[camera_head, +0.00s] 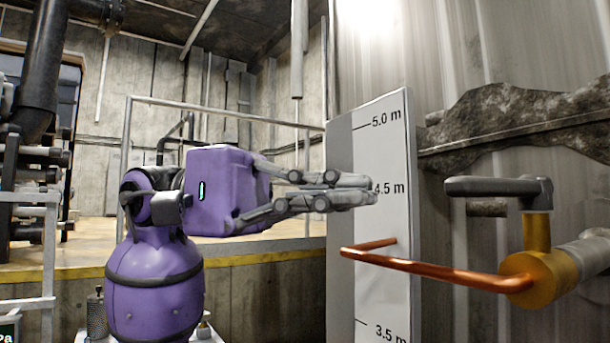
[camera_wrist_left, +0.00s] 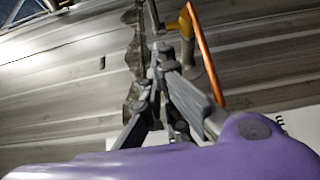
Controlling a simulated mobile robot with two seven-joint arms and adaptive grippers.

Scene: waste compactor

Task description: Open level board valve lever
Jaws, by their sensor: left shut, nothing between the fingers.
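The valve has a dark grey lever (camera_head: 490,187) on a brass body (camera_head: 535,275) at the right of the head view. The lever lies level, its free end pointing left. A copper pipe (camera_head: 440,270) runs left from the brass body and bends at the level board (camera_head: 385,285), a white panel marked in metres. My left gripper (camera_head: 372,190) is shut and empty in front of the board near the 4.5 m mark, left of the lever and apart from it. In the left wrist view the lever (camera_wrist_left: 174,26) and copper pipe (camera_wrist_left: 205,55) show beyond the fingers. My right gripper is out of view.
A corrugated metal wall (camera_head: 460,70) with a dark jagged patch (camera_head: 510,120) stands behind the valve. A grey railing (camera_head: 225,112) and a yellow-edged ledge (camera_head: 260,257) lie behind my arm. Free space separates the fingers from the lever.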

